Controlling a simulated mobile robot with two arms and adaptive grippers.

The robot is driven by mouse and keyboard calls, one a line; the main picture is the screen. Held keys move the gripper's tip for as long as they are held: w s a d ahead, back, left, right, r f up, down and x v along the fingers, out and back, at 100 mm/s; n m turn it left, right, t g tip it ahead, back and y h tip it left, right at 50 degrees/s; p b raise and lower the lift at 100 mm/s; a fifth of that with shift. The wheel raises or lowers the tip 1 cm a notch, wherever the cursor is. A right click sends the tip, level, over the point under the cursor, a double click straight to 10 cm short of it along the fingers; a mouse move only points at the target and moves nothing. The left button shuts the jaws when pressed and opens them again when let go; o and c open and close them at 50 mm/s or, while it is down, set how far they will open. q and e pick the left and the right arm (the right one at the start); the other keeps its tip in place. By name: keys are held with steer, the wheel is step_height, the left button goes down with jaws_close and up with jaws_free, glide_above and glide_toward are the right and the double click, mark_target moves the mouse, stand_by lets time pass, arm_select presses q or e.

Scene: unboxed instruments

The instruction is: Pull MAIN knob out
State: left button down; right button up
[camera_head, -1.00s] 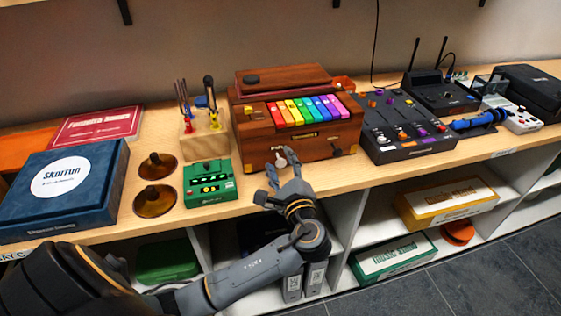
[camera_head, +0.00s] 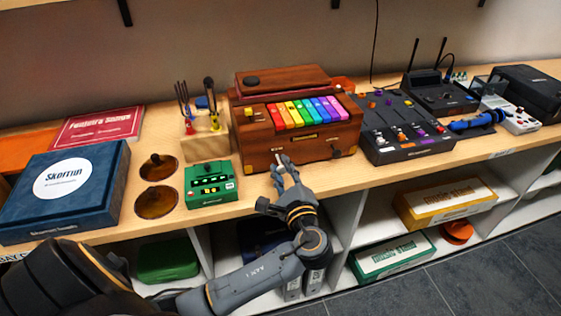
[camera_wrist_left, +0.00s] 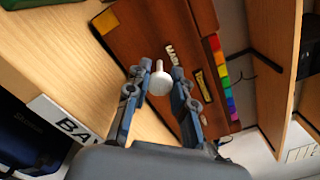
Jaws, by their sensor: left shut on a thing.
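A reddish-brown wooden instrument box (camera_head: 310,155) with rainbow keys (camera_head: 305,110) stands on the shelf top in the head view. Its front bears the MAIN knob, which is pale and rounded with a short stem (camera_wrist_left: 160,82) in the left wrist view, beside a partly readable white label (camera_wrist_left: 171,53). My left gripper (camera_head: 284,163) is at the box's lower front, its fingers shut on the knob. In the wrist view, the knob lies between its two fingers (camera_wrist_left: 157,78). In the head view, the fingers mostly hide the knob. My right gripper is not in view.
A green pedal (camera_head: 211,184) and two brown discs (camera_head: 156,184) lie left of the box. A black mixer (camera_head: 405,130) stands close to its right. The shelf's front edge runs below my gripper, with open compartments underneath.

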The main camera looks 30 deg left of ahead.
arm_select(q)
steer(key=shift+s+d, duration=0.25)
steer(key=shift+w+f, duration=0.1)
steer(key=c, duration=1.1)
jaws_free()
steer(key=v, duration=1.2)
